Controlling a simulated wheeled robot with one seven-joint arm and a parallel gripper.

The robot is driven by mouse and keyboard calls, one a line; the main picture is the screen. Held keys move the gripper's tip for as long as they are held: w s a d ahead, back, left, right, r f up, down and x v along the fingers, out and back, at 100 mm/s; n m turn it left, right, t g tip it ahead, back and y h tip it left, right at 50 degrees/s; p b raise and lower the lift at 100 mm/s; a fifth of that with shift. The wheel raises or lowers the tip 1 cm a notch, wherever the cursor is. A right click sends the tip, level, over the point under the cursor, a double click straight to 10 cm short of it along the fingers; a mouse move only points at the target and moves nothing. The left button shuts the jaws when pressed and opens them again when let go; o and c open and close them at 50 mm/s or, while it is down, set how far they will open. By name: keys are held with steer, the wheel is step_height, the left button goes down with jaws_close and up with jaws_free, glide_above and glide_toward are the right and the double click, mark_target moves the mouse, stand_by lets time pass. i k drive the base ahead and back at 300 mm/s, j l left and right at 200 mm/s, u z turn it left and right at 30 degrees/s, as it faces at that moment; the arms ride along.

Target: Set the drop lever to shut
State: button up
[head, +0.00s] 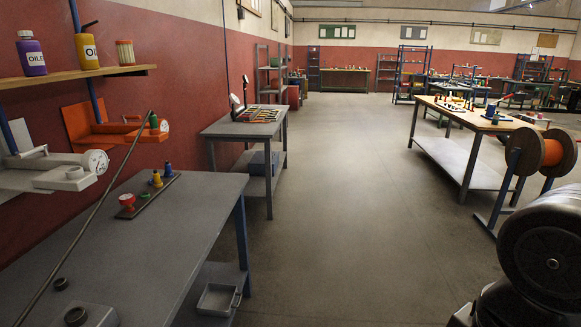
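I cannot clearly make out the drop lever. A long thin grey rod (91,217) slants across the left side, from the bottom left up to the wall; I cannot tell whether it is the lever. An orange device (90,128) with a round white dial and a grey device (50,172) with a similar dial are at the left wall. A small green piece (153,121) shows by the rod's upper end. My gripper is not in view; a dark rounded part of my arm fills the lower right.
A grey workbench (130,245) at the left holds a strip with colored pieces (150,195). A shelf (80,76) with bottles is above. A second bench (235,128) stands beyond. A wooden-topped table (450,112) and an orange reel (530,150) are right. The central floor (340,190) is clear.

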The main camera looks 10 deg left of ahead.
mark_target(131, 117)
steer(key=i+u, duration=0.3)
steer(key=i, duration=0.25)
steer(key=i+l+u, duration=0.1)
steer(key=i+u, duration=0.2)
steer(key=i, duration=0.25)
steer(key=i+l+u, duration=0.3)
steer(key=i, duration=0.2)
steer(key=i+u, duration=0.4)
steer(key=i+l+u, duration=0.2)
steer(key=i+u, duration=0.25)
steer(key=i+l+u, duration=0.25)
steer(key=u, duration=0.15)
